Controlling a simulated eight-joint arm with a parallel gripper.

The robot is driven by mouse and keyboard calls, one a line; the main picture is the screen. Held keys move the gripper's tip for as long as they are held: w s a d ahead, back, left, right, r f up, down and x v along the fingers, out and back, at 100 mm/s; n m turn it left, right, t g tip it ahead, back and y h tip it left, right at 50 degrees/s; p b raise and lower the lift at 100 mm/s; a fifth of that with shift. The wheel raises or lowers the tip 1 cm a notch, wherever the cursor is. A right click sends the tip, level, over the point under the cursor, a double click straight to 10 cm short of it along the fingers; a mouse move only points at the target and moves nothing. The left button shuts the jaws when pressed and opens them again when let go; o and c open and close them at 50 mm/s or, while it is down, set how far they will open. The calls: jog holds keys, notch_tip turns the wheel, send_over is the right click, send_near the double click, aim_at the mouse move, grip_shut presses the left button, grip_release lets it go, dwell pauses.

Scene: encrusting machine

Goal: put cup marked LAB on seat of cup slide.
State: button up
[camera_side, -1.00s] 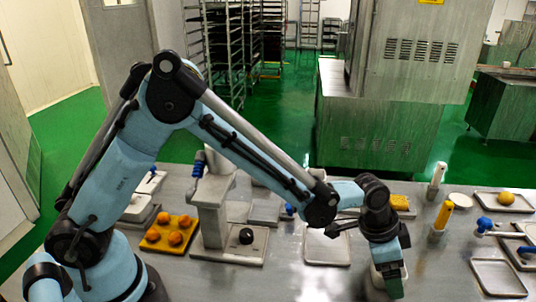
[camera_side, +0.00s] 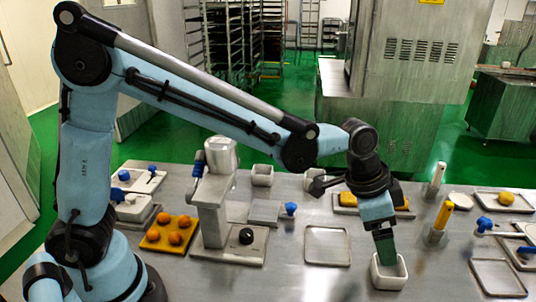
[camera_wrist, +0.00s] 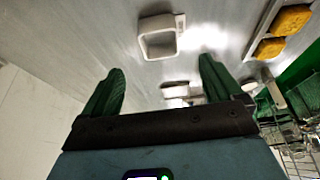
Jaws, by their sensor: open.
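A white square cup (camera_side: 388,274) stands upright at the front of the table in the side view. My gripper (camera_side: 386,256) is just above it, its green fingers overlapping the cup's opening in the picture. In the wrist view my gripper (camera_wrist: 160,66) is open and empty, and a white cup (camera_wrist: 146,46) lies beyond the fingertips. Two more white cups stand farther back, one at left (camera_side: 262,176) and one partly behind my arm (camera_side: 311,181). No LAB marking is readable. A grey block (camera_side: 264,212) with a blue knob may be the cup slide; I cannot tell.
A press-like machine (camera_side: 211,208) stands left of centre with a dark ball (camera_side: 246,236) on its base. A yellow tray (camera_side: 152,237) holds orange balls. An empty tray (camera_side: 327,262) lies left of the near cup. Yellow-handled (camera_side: 444,214) and blue-handled tools stand right.

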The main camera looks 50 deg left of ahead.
jog(key=shift+v, duration=1.1)
send_near(387, 268)
jog(key=shift+w+d+f, duration=0.1)
jog(key=shift+d+f, duration=0.5)
jog(key=shift+f, duration=0.35)
jog(key=shift+w+d+f, duration=0.15)
jog(key=shift+d+f, duration=0.5)
jog(key=shift+f, duration=0.3)
jog(key=shift+w+d+f, duration=0.1)
jog(key=shift+d+f, duration=0.5)
jog(key=shift+f, duration=0.35)
jog(key=c, duration=1.1)
jog(key=shift+r, duration=0.1)
